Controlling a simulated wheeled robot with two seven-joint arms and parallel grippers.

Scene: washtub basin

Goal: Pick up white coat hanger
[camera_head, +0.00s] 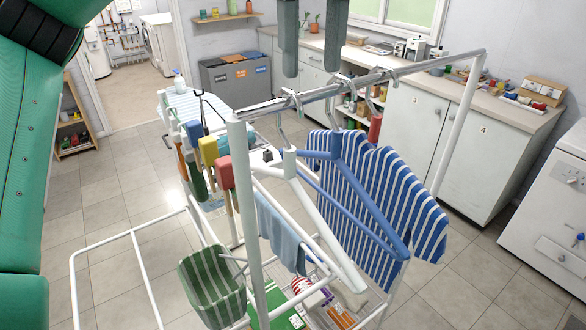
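The white coat hanger (322,228) hangs by its hook from the metal rail of a clothes rack, on the near side of the other hangers. It is empty, and its long arm slopes down to the lower right. My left gripper (312,62) shows at the top middle as two grey fingers pointing down, apart with nothing between them. In the picture it is above the rail and the hanger hooks, not touching the white hanger. My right gripper is not in view.
A blue hanger (368,190) with a blue-and-white striped shirt (400,190) hangs just right of the white one. The rack's rail (310,96) and white posts stand around them. Brushes hang at left above a green striped basket (212,286). Tiled floor is free at right.

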